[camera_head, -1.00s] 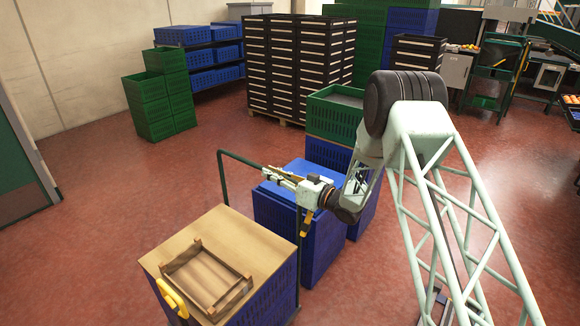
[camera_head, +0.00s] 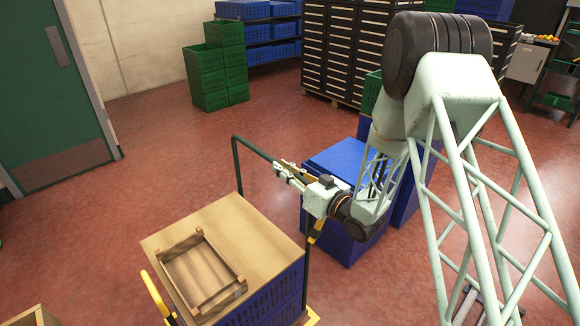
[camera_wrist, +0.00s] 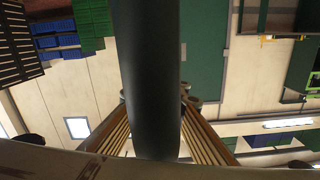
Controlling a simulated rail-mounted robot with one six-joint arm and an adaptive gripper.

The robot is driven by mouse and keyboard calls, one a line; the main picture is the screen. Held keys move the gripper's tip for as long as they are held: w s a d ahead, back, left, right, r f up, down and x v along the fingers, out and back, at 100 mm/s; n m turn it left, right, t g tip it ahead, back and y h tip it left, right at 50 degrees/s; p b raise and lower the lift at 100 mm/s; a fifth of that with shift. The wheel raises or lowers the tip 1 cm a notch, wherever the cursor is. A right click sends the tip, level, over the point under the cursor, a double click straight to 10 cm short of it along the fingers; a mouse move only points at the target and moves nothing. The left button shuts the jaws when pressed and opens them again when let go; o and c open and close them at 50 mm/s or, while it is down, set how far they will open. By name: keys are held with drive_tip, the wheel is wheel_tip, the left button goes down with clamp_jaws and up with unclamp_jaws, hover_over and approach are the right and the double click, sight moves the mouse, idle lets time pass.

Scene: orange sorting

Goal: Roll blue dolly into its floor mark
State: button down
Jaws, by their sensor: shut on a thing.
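A dolly with a dark green push handle (camera_head: 237,165) carries blue crates (camera_head: 272,297) under a wooden top (camera_head: 240,228), at the bottom left of the head view. My gripper (camera_head: 285,170) is at the handle's top bar and shut on it. In the wrist view the dark bar (camera_wrist: 147,80) runs between the fingers. A yellow piece (camera_head: 313,317) shows low at the dolly's right corner; I cannot tell whether it is dolly or floor marking. The dolly's wheels are hidden, and I cannot make out a floor mark for certain.
A wooden tray (camera_head: 203,275) lies on the dolly's top, beside a yellow loop (camera_head: 157,296). A blue crate stack (camera_head: 335,240) stands close behind my gripper. Green crates (camera_head: 218,72) and dark stacks (camera_head: 340,50) stand farther back. Red floor (camera_head: 150,180) is free toward the green door (camera_head: 45,90).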

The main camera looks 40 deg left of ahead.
sight(306, 184)
drive_tip(key=shift+s+f, duration=0.1)
drive_tip(key=shift+s, duration=0.15)
drive_tip(key=c, duration=2.6)
unclamp_jaws()
drive_tip(key=shift+s+a, duration=0.1)
drive_tip(key=shift+d, duration=0.85)
drive_tip(key=shift+s+d, duration=0.35)
drive_tip(key=shift+d, duration=1.35)
drive_tip(key=shift+s+d, duration=0.3)
drive_tip(key=shift+d, duration=1.4)
drive_tip(key=shift+s+d, duration=0.35)
drive_tip(key=shift+d, duration=1.35)
drive_tip(key=shift+r, duration=0.25)
